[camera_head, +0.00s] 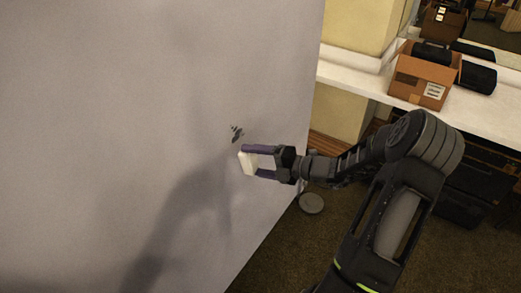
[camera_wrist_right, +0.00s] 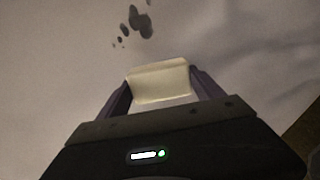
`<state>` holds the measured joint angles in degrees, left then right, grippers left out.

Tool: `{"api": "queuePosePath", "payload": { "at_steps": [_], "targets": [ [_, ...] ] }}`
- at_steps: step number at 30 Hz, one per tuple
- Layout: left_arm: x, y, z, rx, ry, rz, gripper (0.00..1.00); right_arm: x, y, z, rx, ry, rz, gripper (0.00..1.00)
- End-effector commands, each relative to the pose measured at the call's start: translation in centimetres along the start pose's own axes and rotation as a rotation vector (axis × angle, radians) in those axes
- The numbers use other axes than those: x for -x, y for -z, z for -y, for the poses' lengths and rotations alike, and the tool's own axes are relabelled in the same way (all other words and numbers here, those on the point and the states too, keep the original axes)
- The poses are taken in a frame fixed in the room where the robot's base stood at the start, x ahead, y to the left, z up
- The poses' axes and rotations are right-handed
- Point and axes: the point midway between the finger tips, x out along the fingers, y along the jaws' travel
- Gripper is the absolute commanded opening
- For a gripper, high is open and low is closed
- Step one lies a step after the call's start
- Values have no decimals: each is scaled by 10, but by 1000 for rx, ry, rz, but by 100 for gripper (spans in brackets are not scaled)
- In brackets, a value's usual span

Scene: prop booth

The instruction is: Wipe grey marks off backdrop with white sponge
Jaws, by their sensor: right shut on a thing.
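The pale grey backdrop (camera_head: 130,100) fills the left of the head view as an upright panel. A small cluster of dark grey marks (camera_head: 237,133) is on it, just above and left of my right gripper. The marks also show in the right wrist view (camera_wrist_right: 141,22), beyond the sponge. My right gripper (camera_head: 250,162) is shut on the white sponge (camera_head: 247,163) and holds it close to the backdrop. The sponge shows between the fingers in the right wrist view (camera_wrist_right: 159,83). I cannot tell whether it touches the backdrop. My left gripper is not in view.
A white counter (camera_head: 350,75) at the right holds a cardboard box (camera_head: 422,79) and dark items. A round grey disc (camera_head: 311,203) is on the brown carpet (camera_head: 275,262) near the backdrop's right edge. The backdrop's face around the marks is clear.

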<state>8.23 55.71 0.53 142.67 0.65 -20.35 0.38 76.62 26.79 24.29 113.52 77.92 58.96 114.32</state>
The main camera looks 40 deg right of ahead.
Motion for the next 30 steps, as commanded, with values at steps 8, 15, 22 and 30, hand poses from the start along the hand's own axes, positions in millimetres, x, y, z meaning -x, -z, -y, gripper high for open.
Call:
{"api": "queuePosePath", "payload": {
  "at_steps": [8, 15, 22, 30],
  "targets": [
    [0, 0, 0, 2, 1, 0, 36, 11, -27, -13, -20, -180, 195, 44],
    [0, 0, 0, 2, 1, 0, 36, 11, -28, -14, -17, -187, 201, 44],
    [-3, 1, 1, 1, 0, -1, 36, 7, -29, -14, -15, -188, 199, 44],
    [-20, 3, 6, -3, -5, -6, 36, -13, -32, -15, -14, -189, 197, 44]
  ]
}}
